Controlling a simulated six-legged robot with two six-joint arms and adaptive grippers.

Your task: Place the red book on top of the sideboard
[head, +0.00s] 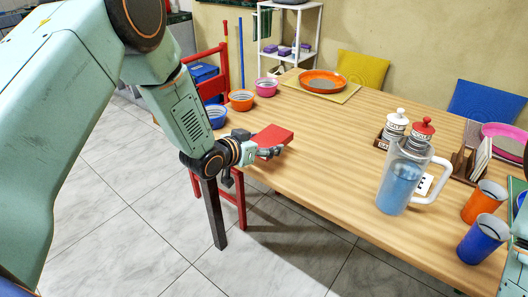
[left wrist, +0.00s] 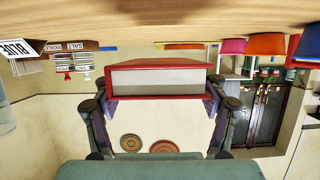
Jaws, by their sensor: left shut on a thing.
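The red book (head: 272,136) is at the near left edge of the wooden table. My left gripper (head: 268,152) is shut on it, with a finger on either side. In the left wrist view, which is upside down, the red book (left wrist: 160,80) shows its red cover and pale page edges between the two fingers (left wrist: 158,108). I cannot tell whether the book touches the tabletop. No sideboard is plainly seen; a dark cabinet (left wrist: 265,110) stands in the left wrist view, but I cannot tell whether it is the sideboard. My right gripper is not seen.
The table (head: 320,165) holds a water pitcher (head: 401,180), cups (head: 483,238), bowls (head: 241,100) and an orange plate (head: 323,82). A red chair (head: 223,75) stands at its left end. A white shelf (head: 290,38) is behind. Tiled floor (head: 110,200) is open at left.

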